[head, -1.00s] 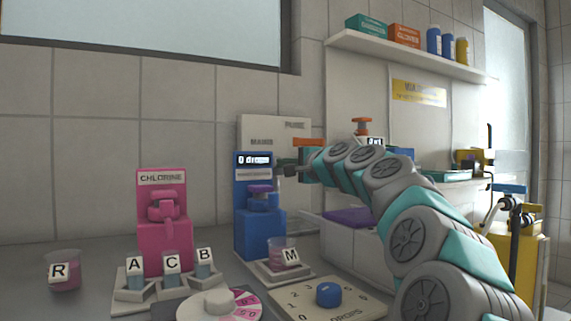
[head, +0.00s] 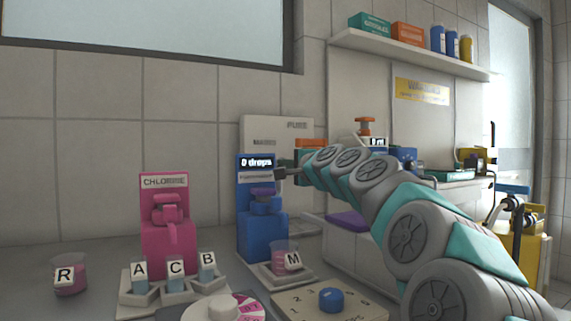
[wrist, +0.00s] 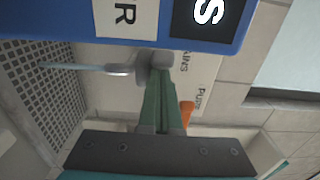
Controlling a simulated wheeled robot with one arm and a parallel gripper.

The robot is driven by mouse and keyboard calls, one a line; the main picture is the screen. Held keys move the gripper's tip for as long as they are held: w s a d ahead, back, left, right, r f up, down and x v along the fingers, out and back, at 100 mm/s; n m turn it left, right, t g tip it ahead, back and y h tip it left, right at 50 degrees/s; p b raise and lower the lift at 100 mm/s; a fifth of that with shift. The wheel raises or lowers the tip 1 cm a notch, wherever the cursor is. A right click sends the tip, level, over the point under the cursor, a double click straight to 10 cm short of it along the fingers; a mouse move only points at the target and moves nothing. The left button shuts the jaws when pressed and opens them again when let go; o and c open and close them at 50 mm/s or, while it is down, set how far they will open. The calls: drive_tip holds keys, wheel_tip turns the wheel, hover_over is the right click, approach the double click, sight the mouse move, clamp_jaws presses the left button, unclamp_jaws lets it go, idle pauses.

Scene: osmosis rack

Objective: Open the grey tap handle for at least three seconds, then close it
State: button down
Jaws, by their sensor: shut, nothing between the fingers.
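In the wrist view a grey tap has a grey handle (wrist: 162,64) and a spout (wrist: 122,70). A thin pale blue stream (wrist: 72,67) extends from the spout over a grated drain. My gripper (wrist: 160,82) is shut and empty, with its dark green fingertips at the handle; they appear to touch it, but I cannot be sure. In the head view my gripper (head: 281,173) is just right of the blue dispenser (head: 262,226), and the tap is hidden there.
The blue dispenser's edge (wrist: 140,42) lies close beside the tap. An orange part (wrist: 187,113) is near my fingers. In the head view a beaker labelled M (head: 285,255), a pink chlorine dispenser (head: 168,245) and a blue knob (head: 331,299) stand on the counter.

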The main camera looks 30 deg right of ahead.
drive_tip(key=shift+a+r, duration=0.1)
drive_tip(key=shift+a, duration=0.1)
drive_tip(key=a+p, duration=0.1)
drive_tip(key=w+a+p, duration=0.1)
drive_tip(key=p, duration=0.1)
drive_tip(key=shift+a, duration=0.3)
drive_tip(key=shift+w+a+p, duration=0.2)
drive_tip(key=shift+p, duration=0.15)
idle(0.5)
drive_tip(key=s+d+r+n+y+p, duration=0.15)
drive_tip(key=s+d, duration=0.25)
drive_tip(key=s, duration=1)
drive_tip(key=w+a+p, duration=0.1)
drive_tip(key=w+a, duration=0.1)
drive_tip(key=w, duration=1.2)
drive_tip(key=shift+w+f+y, duration=0.15)
drive_tip(key=shift+f+y, duration=0.15)
drive_tip(key=shift+y, duration=0.05)
drive_tip(key=shift+a, duration=0.25)
